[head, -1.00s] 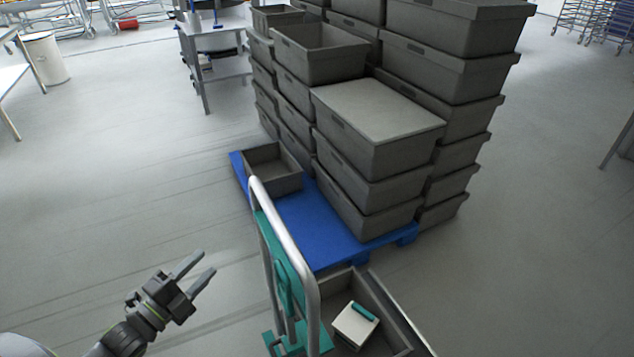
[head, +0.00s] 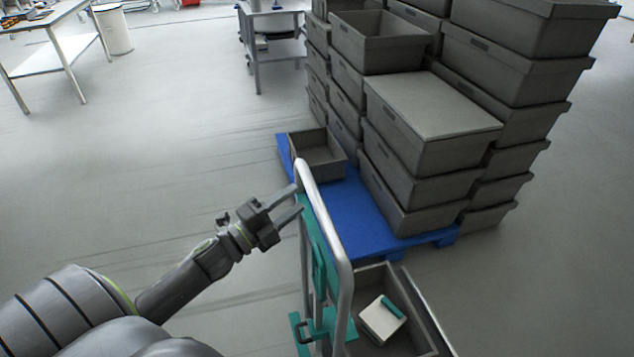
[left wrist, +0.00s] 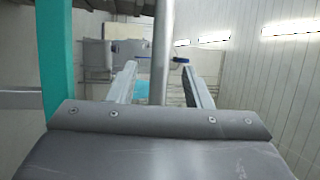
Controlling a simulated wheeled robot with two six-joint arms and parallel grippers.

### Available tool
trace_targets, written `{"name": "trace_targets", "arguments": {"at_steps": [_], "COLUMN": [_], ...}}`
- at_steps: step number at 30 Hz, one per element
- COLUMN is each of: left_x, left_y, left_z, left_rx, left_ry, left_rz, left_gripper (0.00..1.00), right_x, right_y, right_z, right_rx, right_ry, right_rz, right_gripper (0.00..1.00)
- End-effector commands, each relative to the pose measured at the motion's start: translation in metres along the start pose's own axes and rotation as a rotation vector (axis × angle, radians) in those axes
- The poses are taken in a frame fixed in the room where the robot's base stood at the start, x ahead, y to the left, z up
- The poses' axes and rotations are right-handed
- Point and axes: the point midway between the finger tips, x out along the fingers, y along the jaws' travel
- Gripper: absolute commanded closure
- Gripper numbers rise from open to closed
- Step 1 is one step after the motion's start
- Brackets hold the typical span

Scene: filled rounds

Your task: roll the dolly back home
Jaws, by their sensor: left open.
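The dolly has a grey tubular push handle (head: 334,232) and a teal panel (head: 318,262). It stands at the lower middle of the head view. A grey bin (head: 421,331) sits on its deck, with a white box with a teal strip (head: 382,322) inside. My left gripper (head: 296,199) is open at the handle's upper left. In the left wrist view the handle's bar (left wrist: 162,50) runs between the two open fingers (left wrist: 157,85), and they are not closed on it. My right gripper is not in view.
A blue pallet (head: 360,212) bears tall stacks of grey bins (head: 425,140) just beyond the dolly. A small open bin (head: 318,155) sits on its left corner. A table (head: 50,45) and a white drum (head: 113,30) stand at the back left. The floor at left is clear.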

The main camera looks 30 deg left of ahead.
Motion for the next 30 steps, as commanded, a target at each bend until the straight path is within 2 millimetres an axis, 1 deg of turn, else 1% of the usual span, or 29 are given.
{"name": "trace_targets", "arguments": {"at_steps": [1,6,8,15,18,22,30], "left_x": [0.006,0.021,0.03,0.062,0.071,0.076,0.077], "left_y": [-0.004,-0.004,-0.006,-0.004,-0.003,-0.001,0.0], "left_z": [0.0,-0.001,0.0,-0.001,-0.001,-0.001,-0.001], "left_rx": [0.0,-0.002,-0.002,-0.003,-0.003,-0.002,-0.002], "left_ry": [0.0,0.001,-0.001,-0.001,-0.001,0.001,0.001], "left_rz": [-0.003,-0.002,-0.003,-0.002,-0.001,0.0,0.001], "left_gripper": [0.55,0.55,0.55,0.55,0.55,0.55,0.55], "right_x": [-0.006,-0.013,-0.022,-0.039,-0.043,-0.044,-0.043], "right_y": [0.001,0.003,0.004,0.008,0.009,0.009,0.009], "right_z": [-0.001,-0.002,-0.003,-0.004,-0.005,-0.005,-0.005], "right_rx": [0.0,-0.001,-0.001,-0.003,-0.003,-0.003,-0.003], "right_ry": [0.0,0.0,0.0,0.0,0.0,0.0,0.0], "right_rz": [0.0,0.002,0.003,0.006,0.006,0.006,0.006], "right_gripper": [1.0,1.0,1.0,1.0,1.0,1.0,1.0]}}
